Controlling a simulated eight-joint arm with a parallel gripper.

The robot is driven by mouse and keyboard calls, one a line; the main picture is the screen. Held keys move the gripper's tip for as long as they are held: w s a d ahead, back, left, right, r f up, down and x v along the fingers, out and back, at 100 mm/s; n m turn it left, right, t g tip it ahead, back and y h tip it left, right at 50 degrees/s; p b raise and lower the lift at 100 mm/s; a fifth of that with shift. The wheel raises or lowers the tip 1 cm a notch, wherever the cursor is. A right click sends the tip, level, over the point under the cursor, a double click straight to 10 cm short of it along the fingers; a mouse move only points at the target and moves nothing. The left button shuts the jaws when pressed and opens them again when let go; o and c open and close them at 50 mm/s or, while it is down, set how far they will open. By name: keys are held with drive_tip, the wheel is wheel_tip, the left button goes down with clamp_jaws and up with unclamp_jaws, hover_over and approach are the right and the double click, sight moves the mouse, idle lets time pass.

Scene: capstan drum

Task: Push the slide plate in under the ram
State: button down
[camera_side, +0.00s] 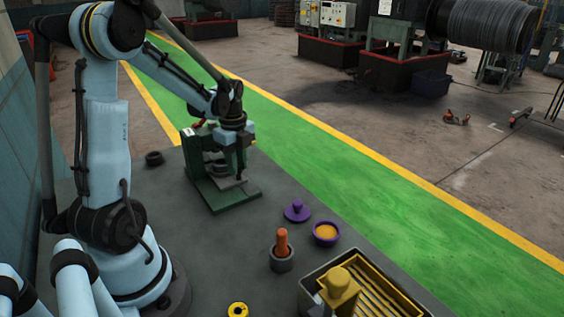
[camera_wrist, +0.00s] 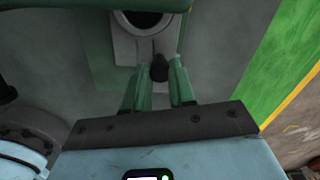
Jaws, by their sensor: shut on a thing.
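The green press (camera_side: 222,200) stands on the grey bench below the end of my arm. The slide plate (camera_side: 229,183) is a flat grey plate low in the press. In the wrist view the slide plate (camera_wrist: 124,44) lies partly beneath the round ram (camera_wrist: 146,20). A dark knob (camera_wrist: 159,68) stands at its near edge. My gripper (camera_wrist: 157,72) is shut on this knob, with one finger on each side. In the side view my gripper (camera_side: 241,176) is at the press front and partly hides the plate and ram. How far in the plate sits is hard to tell.
A purple lid (camera_side: 297,211), a purple bowl (camera_side: 326,233) and a grey cup with an orange handle (camera_side: 282,250) stand right of the press. A tray with yellow slats (camera_side: 385,292) is at the front right. A black ring (camera_side: 154,158) lies left of the press.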

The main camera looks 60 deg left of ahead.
drive_tip(key=a, duration=0.4)
drive_tip(key=shift+a, duration=0.1)
drive_tip(key=c, duration=1)
unclamp_jaws()
drive_tip(key=shift+o, duration=0.3)
drive_tip(key=shift+r, duration=0.1)
drive_tip(key=shift+r, duration=0.25)
wheel_tip(320, 180, up, 11)
drive_tip(key=shift+r, duration=0.2)
